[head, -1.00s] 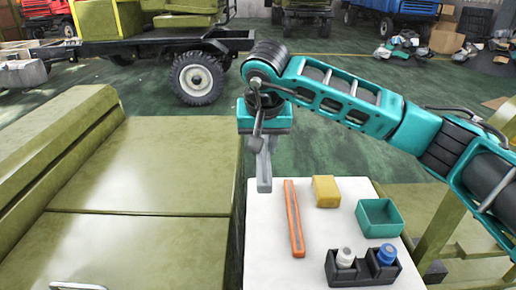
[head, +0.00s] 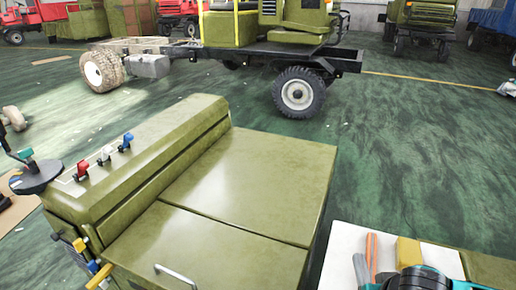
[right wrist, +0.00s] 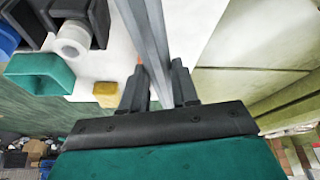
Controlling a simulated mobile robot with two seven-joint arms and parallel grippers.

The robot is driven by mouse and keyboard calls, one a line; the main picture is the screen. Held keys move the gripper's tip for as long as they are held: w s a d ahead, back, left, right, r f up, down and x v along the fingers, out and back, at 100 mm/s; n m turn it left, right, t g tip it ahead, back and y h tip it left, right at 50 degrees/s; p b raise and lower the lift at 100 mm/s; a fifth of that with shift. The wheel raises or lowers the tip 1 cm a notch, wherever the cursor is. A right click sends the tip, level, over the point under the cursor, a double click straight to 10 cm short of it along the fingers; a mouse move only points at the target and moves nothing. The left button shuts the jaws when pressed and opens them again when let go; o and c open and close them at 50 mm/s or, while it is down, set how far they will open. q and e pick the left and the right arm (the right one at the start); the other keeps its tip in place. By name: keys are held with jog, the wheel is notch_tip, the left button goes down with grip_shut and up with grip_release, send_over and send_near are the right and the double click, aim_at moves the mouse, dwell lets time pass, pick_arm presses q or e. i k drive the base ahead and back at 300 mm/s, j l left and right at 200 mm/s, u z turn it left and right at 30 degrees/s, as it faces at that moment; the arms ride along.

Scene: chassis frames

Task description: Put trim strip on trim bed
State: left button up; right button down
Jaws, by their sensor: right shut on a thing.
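My left gripper is not in view.
The white table (head: 342,246) holds a yellow block (head: 407,252). The broad olive panels (head: 245,180) left of the table are clear.

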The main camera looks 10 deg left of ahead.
aim_at(95, 160)
jog(key=j+u, duration=0.15)
jog(key=j, duration=0.45)
jog(key=j+u, duration=0.1)
jog(key=j, duration=0.55)
jog(key=j+u, duration=0.15)
jog(key=j, duration=0.45)
jog(key=i+j+u, duration=0.1)
jog(key=j, duration=0.5)
jog(key=i+j+u, duration=0.15)
jog(key=j, duration=0.45)
